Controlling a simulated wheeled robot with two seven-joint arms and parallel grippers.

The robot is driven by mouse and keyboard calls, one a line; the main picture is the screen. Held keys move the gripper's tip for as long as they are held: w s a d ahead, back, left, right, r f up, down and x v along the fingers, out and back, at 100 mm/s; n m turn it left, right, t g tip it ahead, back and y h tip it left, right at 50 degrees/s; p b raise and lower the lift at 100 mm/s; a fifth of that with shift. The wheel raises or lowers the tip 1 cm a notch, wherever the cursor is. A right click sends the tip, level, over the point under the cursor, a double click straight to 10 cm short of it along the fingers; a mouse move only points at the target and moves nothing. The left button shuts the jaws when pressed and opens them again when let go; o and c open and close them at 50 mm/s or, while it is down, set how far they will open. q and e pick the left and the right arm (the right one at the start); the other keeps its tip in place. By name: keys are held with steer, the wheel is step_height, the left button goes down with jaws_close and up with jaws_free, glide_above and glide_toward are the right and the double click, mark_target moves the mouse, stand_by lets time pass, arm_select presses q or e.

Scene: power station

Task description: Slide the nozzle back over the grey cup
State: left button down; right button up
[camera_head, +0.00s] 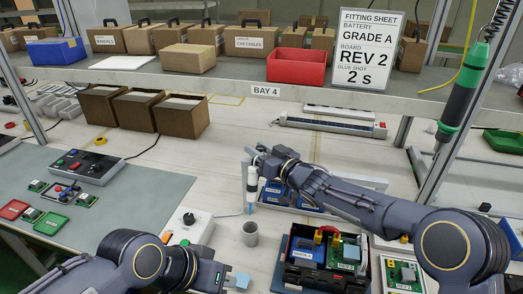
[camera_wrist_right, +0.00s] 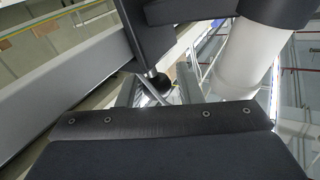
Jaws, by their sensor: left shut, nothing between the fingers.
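The grey cup (camera_head: 250,235) stands upright on the pale table near the middle of the head view. The nozzle (camera_head: 251,188), a slim white barrel with a dark collar and blue tip, hangs upright from my right gripper (camera_head: 257,160). Its tip shows just above the cup's rim in the picture; its depth relative to the cup is unclear. In the right wrist view a white cylinder (camera_wrist_right: 248,58) fills the upper right; the fingertips are not clear there. My left gripper (camera_head: 228,279) is shut and empty at the bottom, below and left of the cup.
A white box with a black knob (camera_head: 188,228) stands left of the cup. A black crate (camera_head: 290,275) with circuit boards is at the lower right. A blue tray (camera_head: 285,195) lies behind my right arm. Bare table (camera_head: 215,180) shows left of the nozzle.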

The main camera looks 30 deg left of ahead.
steer(key=shift+o, duration=1.2)
steer(key=shift+a, duration=0.15)
steer(key=shift+d, duration=0.25)
steer(key=b+v, duration=0.1)
steer(key=v, duration=0.6)
steer(key=shift+s+d, duration=0.15)
